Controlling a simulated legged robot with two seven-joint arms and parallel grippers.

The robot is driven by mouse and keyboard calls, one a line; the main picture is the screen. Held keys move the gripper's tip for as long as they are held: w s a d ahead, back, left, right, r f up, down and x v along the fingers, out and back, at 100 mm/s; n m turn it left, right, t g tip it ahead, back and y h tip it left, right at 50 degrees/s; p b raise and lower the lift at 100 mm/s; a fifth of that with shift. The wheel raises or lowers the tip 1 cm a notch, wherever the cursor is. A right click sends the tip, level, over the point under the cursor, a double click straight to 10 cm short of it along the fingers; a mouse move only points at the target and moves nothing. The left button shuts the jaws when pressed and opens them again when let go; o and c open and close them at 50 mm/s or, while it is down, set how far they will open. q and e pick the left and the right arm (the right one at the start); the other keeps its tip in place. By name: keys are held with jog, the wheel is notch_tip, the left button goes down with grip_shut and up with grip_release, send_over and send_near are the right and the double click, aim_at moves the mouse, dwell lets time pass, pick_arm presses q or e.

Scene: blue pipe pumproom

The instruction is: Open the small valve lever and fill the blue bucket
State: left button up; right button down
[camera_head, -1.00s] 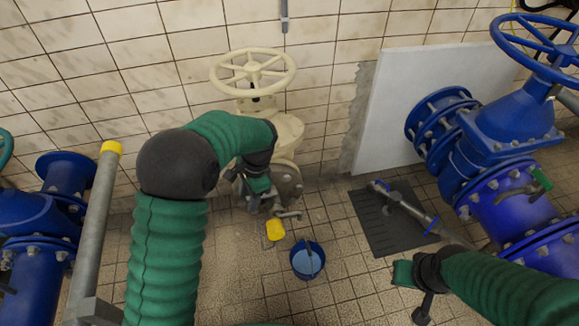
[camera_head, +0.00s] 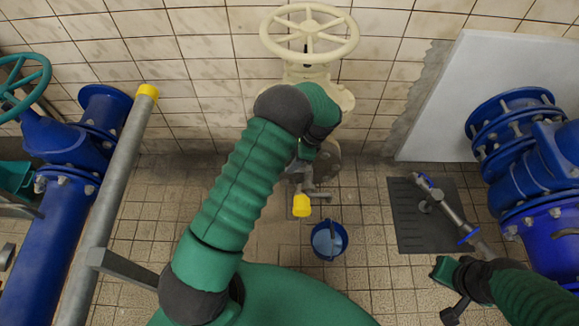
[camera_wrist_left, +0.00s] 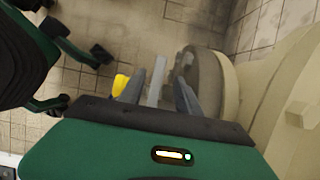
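A small grey valve lever (camera_head: 318,195) sits low on the pipework under the cream handwheel valve, beside a yellow cap (camera_head: 301,205). The blue bucket (camera_head: 328,240) stands upright on the floor just below and right of the cap; I cannot tell if it holds water. My left gripper (camera_head: 306,158) is at the pipework, partly hidden by its own wrist. In the left wrist view its fingers (camera_wrist_left: 160,90) are apart, with a grey bar (camera_wrist_left: 156,82), likely the lever, between them and gaps on both sides. My right gripper (camera_head: 448,290) is held away at lower right, fingers apart.
The cream handwheel (camera_head: 309,33) stands against the tiled wall above. A grey slanting pipe (camera_head: 112,200) and blue pipework (camera_head: 60,215) are at left. Large blue pipes (camera_head: 535,165) stand at right. A dark floor plate (camera_head: 420,235) carries a grey pipe fitting.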

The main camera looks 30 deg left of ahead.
pick_arm(q)
jog(key=x, duration=0.3)
jog(key=shift+d, duration=0.15)
jog(key=shift+c, duration=0.3)
grip_shut()
jog(key=shift+w+r, duration=0.1)
dwell(0.8)
